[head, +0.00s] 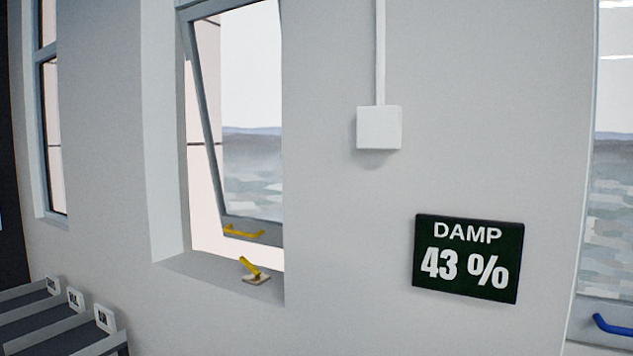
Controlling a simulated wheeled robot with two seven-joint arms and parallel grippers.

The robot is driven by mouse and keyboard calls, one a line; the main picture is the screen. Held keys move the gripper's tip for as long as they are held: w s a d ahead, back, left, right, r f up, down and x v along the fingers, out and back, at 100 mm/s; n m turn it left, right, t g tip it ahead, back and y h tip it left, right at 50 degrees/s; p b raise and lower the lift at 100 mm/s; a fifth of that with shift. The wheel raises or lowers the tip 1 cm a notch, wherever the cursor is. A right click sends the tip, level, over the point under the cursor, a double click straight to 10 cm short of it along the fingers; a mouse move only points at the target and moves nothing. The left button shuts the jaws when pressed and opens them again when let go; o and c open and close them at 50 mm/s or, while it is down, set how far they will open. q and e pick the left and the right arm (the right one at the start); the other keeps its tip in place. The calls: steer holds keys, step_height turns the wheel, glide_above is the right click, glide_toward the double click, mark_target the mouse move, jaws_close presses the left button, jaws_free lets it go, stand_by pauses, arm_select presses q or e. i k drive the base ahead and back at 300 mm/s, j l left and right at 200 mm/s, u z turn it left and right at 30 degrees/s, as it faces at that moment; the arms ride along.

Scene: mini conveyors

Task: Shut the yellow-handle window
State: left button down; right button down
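The yellow-handle window (225,226) is in the middle left of the head view, set in a recess in the grey wall. Its grey-framed sash is tilted, with the bottom edge swung away from the frame and a gap below it. A yellow bar handle (244,232) sits on the sash's bottom rail. A yellow lever on a small pale base (256,278) stands on the sill below it. Neither of my grippers shows in this view.
A window with a blue handle (612,325) is at the right edge. Another window (52,140) is at the far left. A dark "DAMP 43 %" sign (468,258) and a white box (379,128) are on the wall. Narrow conveyors (60,322) with labels stand at the lower left.

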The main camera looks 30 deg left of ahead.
mark_target(256, 231)
steer(key=u, duration=1.35)
